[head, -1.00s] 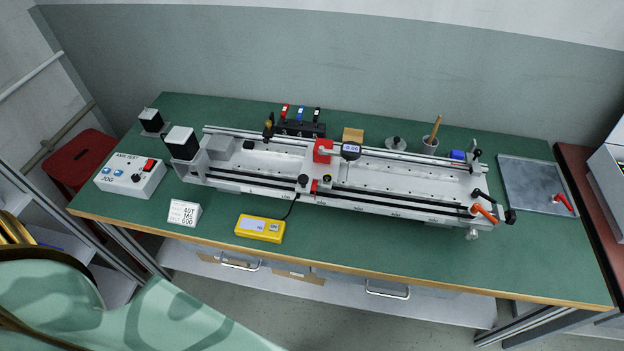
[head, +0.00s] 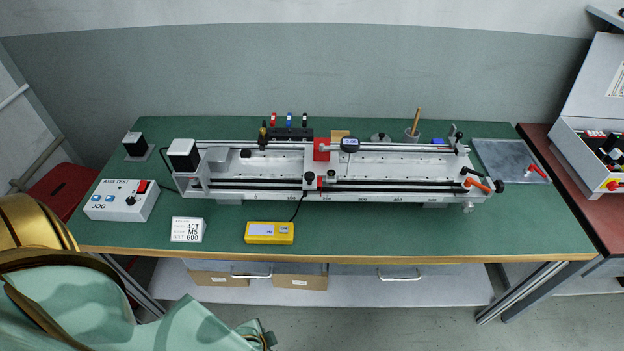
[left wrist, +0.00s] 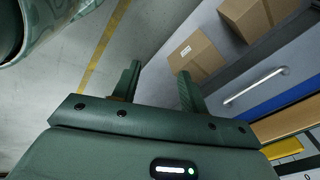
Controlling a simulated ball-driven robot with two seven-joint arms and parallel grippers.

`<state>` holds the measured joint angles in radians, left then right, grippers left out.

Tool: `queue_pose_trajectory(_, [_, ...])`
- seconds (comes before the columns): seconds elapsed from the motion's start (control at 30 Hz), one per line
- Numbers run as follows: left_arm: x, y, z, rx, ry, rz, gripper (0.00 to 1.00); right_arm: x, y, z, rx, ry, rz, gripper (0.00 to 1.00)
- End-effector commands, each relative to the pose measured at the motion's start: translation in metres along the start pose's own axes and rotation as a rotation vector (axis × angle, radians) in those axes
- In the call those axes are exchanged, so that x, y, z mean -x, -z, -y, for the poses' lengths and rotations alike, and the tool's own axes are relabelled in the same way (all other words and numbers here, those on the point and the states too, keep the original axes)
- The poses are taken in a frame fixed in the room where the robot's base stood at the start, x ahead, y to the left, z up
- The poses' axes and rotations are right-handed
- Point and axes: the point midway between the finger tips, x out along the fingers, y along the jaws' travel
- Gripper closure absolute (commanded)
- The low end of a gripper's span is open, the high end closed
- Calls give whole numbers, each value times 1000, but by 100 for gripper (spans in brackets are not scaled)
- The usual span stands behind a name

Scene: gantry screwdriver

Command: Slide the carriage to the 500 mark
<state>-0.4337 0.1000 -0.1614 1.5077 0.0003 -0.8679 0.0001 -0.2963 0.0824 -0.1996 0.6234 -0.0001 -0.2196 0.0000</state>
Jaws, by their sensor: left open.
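My left gripper (left wrist: 160,80) is open and empty in the left wrist view, low in front of the bench, away from the carriage. In the head view only part of my left arm shows at the lower left. My right gripper is in neither view.
A jog control box (head: 121,200), a white label block (head: 187,230) and a yellow meter (head: 269,233) with a cable stand along the bench front. An orange-handled lever (head: 477,185) is at the rail's right end. Cardboard boxes (left wrist: 196,63) sit below the bench.

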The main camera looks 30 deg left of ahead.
Motion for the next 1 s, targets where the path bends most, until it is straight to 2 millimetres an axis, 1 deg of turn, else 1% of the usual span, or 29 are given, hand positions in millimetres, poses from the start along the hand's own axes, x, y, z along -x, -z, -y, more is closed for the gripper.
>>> queue_pose_trajectory(0.03, [7,9,8,-10,20,-11,57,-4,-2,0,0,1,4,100])
queue_pose_trajectory(0.17, [32,30,33,-36,76,-34,57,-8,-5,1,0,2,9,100])
queue_pose_trajectory(0.37, [81,59,73,-60,174,-93,57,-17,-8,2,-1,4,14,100])
queue_pose_trajectory(0.47, [108,76,96,-59,226,-163,57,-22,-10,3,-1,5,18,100])
queue_pose_trajectory(0.53, [127,95,115,-46,258,-283,57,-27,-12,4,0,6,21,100])
queue_pose_trajectory(0.6, [134,109,123,-24,253,-389,57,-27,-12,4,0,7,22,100])
queue_pose_trajectory(0.7, [136,124,132,12,235,-518,57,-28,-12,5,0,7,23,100])
queue_pose_trajectory(0.87, [137,139,147,83,189,-712,57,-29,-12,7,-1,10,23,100])
queue_pose_trajectory(0.97, [138,145,164,145,155,-846,57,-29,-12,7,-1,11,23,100])
queue_pose_trajectory(1.0, [139,146,173,176,141,-903,57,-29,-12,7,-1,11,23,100])
